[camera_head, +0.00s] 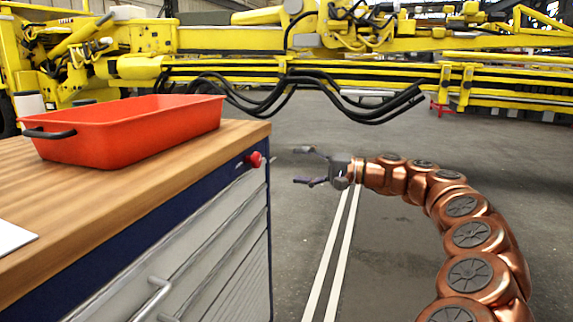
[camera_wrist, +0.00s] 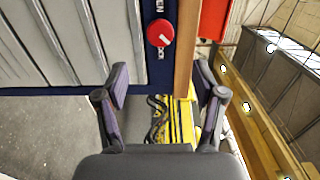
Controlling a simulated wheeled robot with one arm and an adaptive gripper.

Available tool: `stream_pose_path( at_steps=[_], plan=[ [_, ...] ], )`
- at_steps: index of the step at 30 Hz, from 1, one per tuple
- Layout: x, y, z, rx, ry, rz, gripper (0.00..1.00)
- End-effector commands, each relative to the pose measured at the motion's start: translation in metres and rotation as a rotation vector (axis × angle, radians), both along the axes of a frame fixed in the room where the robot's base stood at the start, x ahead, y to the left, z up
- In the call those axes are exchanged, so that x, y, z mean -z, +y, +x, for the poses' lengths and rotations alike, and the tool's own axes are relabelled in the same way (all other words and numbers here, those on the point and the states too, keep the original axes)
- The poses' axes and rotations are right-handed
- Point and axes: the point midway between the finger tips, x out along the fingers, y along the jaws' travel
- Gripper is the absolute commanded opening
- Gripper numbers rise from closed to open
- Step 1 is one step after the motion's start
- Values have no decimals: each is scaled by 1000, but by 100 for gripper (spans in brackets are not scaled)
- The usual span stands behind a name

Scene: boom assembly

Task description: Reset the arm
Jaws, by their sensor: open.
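My copper-coloured arm curves up from the lower right in the head view. My gripper (camera_head: 308,167) is at its end, pointing left toward the cabinet's right side. Its two fingers are spread with nothing between them, and it also shows open in the wrist view (camera_wrist: 163,92). In the head view the fingertips are beside the wood-topped cabinet (camera_head: 228,215), a little below its top edge and apart from it. In the wrist view the cabinet side with the red knob (camera_wrist: 160,33) lies ahead, above the fingers.
A red tray (camera_head: 130,128) with a black handle stands on the wooden top (camera_head: 200,165). A white sheet (camera_head: 12,236) lies at its left edge. Yellow boom machinery (camera_head: 240,40) with black hoses (camera_head: 345,105) spans the back. White floor lines (camera_head: 335,250) cross the open floor.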

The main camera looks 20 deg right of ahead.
Motion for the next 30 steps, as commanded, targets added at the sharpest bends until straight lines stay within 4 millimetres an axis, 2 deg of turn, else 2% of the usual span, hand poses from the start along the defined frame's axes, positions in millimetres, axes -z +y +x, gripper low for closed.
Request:
stream_pose_path(
  at_steps=[6,20,23,26,30],
  plan=[
    [0,-7,-6,-1,1,1,69],
    [-3,-4,-7,-7,1,-3,69],
    [-18,13,-14,-41,2,-25,69],
    [-44,51,-31,-113,7,-76,69],
    [-80,115,-71,-240,25,-197,69]
  ],
)
